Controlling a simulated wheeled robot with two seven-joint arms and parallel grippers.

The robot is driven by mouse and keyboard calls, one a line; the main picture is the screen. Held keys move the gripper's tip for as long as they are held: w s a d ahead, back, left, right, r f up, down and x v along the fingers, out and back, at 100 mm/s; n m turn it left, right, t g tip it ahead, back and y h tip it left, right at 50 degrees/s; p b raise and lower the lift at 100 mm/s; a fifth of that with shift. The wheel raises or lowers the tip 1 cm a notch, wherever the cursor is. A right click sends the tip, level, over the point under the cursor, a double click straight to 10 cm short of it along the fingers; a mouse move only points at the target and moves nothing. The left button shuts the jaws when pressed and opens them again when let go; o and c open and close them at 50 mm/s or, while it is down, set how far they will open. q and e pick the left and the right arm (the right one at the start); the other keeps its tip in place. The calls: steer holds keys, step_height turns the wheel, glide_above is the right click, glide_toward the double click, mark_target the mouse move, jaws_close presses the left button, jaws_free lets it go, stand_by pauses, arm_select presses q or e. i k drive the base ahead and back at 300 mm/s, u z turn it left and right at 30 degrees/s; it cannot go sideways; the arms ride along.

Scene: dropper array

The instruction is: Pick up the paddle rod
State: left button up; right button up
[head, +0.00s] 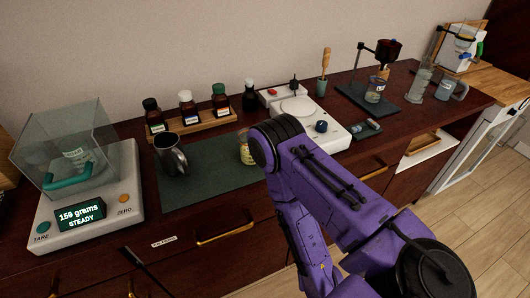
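I cannot tell for sure which thing is the paddle rod. A tan, wooden-looking rod (326,62) with a wider top stands upright in a small green holder (321,87) at the back of the counter; its lower end is hidden. My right arm, purple and black, rises from the lower right, bends over the counter's front edge and runs down out of the picture; its gripper does not show. My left gripper is not clearly visible either. A dark slanted bar (147,270) shows at the lower left, and I cannot tell what it is.
A metal pitcher (170,155) and a jar (247,148) stand on a dark mat (205,185). Bottles on a wooden rack (192,131), a white plate device (335,137) and stands with glassware (372,91) line the back.

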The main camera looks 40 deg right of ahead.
mark_target(326, 58)
steer(key=z, duration=0.5)
steer(key=k, duration=0.45)
steer(key=z, duration=0.4)
steer(key=i, duration=0.5)
